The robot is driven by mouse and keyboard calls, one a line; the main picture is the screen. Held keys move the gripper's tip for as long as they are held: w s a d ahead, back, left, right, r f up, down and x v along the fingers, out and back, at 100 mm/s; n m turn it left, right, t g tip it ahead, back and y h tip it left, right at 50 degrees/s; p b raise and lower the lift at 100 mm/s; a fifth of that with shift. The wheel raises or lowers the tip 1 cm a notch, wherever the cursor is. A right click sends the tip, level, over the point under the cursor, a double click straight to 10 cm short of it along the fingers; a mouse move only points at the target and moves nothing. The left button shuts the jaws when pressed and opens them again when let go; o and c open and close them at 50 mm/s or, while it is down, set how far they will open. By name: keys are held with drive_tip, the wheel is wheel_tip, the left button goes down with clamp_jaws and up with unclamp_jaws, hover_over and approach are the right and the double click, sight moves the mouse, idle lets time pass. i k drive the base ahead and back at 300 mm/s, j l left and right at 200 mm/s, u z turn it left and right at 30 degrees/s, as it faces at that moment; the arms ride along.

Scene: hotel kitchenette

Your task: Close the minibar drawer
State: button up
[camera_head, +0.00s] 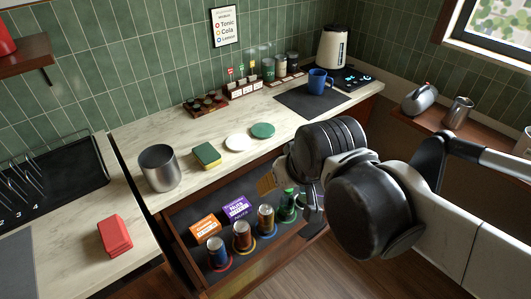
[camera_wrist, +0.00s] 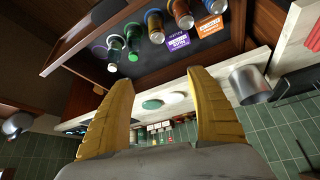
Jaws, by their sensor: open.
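The minibar drawer (camera_head: 184,254) stands pulled out below the marble counter in the head view. Inside are an orange box (camera_head: 205,228), a purple box (camera_head: 236,208), several cans (camera_head: 242,236) and green bottles (camera_head: 287,204). The wrist view shows the drawer (camera_wrist: 208,54) tilted across the top, with the same contents. My gripper (camera_wrist: 160,77) is open, with two yellow fingers apart and nothing between them. My arm hides the drawer's right end.
On the counter (camera_head: 200,185) stand a metal canister (camera_head: 159,168), a sponge (camera_head: 207,155), white and green discs (camera_head: 238,142), and a blue mug (camera_head: 318,81). A red block (camera_head: 114,237) lies on the left counter. Wooden floor (camera_head: 300,275) is clear in front.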

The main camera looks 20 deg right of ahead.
sight(244, 271)
drive_tip(key=k+j+z, duration=0.1)
drive_tip(key=z, duration=0.3)
drive_tip(key=k+z, duration=0.1)
drive_tip(key=z, duration=0.25)
drive_tip(key=k+j+z, duration=0.1)
drive_tip(key=z, duration=0.3)
